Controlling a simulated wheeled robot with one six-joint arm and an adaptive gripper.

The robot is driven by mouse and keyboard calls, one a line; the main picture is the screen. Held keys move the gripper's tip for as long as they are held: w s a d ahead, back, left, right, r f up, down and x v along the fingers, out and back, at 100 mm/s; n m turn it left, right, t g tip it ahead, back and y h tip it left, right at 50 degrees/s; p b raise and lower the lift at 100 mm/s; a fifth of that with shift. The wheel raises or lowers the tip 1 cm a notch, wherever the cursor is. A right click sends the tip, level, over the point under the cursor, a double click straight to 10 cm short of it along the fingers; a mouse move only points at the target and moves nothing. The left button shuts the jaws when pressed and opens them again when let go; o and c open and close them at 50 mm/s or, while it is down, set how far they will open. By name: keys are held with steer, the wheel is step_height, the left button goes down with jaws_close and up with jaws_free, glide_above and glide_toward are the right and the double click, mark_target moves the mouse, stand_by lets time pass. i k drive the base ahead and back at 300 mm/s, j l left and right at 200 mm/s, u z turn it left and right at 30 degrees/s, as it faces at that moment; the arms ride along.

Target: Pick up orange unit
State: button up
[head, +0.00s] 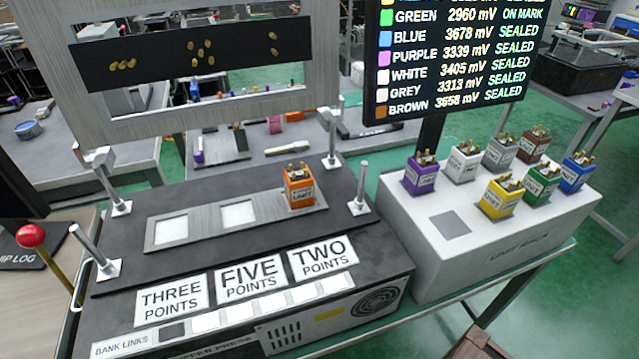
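The orange unit (299,187) is a small upright block with a label on its front and brass-coloured pins on top. It sits in the rightmost of three places on the grey strip (205,222) of the dark press (240,262), behind the "TWO POINTS" label (320,258). The other two places on the strip show bare white squares. My gripper is not in view.
Upright posts (361,186) stand at the press corners, one close right of the orange unit. A pale panel (300,60) rises behind. A white rack (500,245) at right holds several coloured units and one empty grey square. A red-knobbed lever (31,236) is at left.

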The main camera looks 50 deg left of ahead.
mark_target(298, 182)
steer(key=u, duration=2.1)
steer(key=j, duration=0.65)
steer(key=k+j+z, duration=0.1)
steer(key=j, duration=1.2)
steer(key=k, duration=0.05)
